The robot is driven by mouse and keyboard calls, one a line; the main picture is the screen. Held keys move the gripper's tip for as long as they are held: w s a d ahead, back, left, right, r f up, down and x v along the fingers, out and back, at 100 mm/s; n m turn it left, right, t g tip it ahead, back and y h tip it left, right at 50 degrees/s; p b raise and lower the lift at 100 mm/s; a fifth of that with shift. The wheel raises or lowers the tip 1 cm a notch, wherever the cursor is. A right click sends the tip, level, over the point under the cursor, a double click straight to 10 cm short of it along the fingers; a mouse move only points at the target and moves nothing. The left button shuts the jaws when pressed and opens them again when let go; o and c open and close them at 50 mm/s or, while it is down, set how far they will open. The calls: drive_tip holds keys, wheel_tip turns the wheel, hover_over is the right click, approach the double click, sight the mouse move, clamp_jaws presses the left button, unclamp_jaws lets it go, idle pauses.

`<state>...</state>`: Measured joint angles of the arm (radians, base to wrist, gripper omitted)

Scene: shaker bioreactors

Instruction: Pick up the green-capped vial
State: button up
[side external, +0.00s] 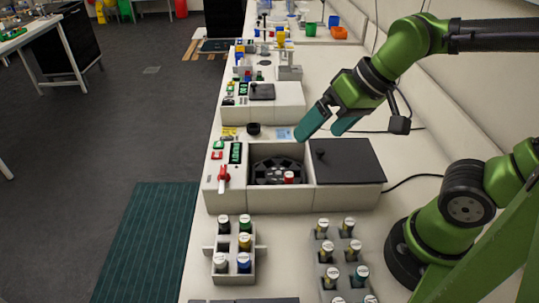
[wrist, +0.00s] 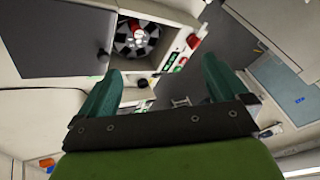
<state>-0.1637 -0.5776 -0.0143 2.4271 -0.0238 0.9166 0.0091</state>
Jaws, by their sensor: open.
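A teal-green banded vial (side external: 360,275) also stands in the right rack (side external: 313,262). My gripper (side external: 318,134) is open and empty, high above the back edge of the shaker machine and far from both racks. In the wrist view, the two teal fingers (wrist: 162,68) are apart with nothing between them. I cannot make out the racks in the wrist view.
The shaker machine (side external: 225,201) stands between my gripper and the racks. Its dark rotor (side external: 264,172) is exposed and holds a red-marked vial (side external: 289,177). A black lid (side external: 347,160) covers its right side. A second machine (side external: 283,103) and colored bins stand farther back.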

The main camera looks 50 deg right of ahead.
drive_tip(key=shift+m+t+h, duration=0.4)
drive_tip(key=shift+m+t, duration=0.4)
drive_tip(key=d, duration=0.1)
drive_tip(key=s+d+r, duration=0.1)
drive_tip(key=d, duration=0.1)
drive_tip(key=shift+s+d+r, duration=0.15)
drive_tip(key=shift+s+d, duration=0.1)
drive_tip(key=shift+c, duration=1.3)
drive_tip(key=shift+d, duration=0.1)
drive_tip(key=c, duration=0.9)
drive_tip(key=n+g+h, duration=0.2)
drive_tip(key=g, duration=0.5)
hover_over(245, 219)
drive_tip(key=shift+f, duration=1.5)
wheel_tip(245, 219, down, 16)
drive_tip(key=shift+f, duration=0.15)
